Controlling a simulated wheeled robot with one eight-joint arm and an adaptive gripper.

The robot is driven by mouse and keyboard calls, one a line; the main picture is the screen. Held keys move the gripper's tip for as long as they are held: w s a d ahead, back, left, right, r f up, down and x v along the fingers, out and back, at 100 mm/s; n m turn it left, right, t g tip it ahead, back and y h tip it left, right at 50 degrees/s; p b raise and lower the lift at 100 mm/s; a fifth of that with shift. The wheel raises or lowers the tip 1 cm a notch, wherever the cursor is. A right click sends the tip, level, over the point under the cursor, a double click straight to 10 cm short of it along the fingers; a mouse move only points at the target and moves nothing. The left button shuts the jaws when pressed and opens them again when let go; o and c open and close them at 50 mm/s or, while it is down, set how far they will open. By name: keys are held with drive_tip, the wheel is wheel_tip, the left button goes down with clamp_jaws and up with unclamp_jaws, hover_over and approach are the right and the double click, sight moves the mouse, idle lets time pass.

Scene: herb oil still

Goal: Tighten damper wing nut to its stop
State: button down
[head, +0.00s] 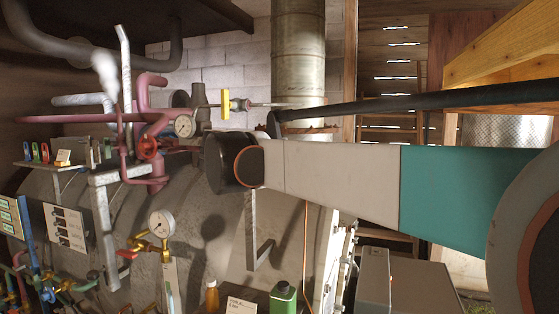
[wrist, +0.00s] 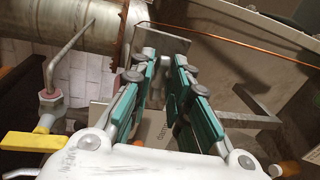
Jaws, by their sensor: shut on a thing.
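My gripper (wrist: 164,62) reaches forward in the wrist view, its two teal-padded fingers close together by the flue pipe. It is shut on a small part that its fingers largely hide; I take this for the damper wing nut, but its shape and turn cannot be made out. The flue pipe (wrist: 110,22) crosses the upper left of the wrist view and stands upright in the head view (head: 298,60). In the head view, my arm's black end hides the gripper and what it holds.
A yellow handle (wrist: 30,140) is left of my gripper, also in the head view (head: 225,104). A grey bracket (wrist: 262,108) is to the right. Pink pipes (head: 150,120), a gauge (head: 161,223) and a green bottle (head: 283,300) surround the still.

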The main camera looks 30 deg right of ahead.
drive_tip(key=shift+s+f+m, duration=0.2)
drive_tip(key=shift+m, duration=0.3)
drive_tip(key=c, duration=1.6)
unclamp_jaws()
drive_tip(key=shift+r, duration=0.1)
drive_tip(key=v, duration=1.1)
drive_tip(key=shift+s+a, duration=0.25)
drive_tip(key=shift+s, duration=0.1)
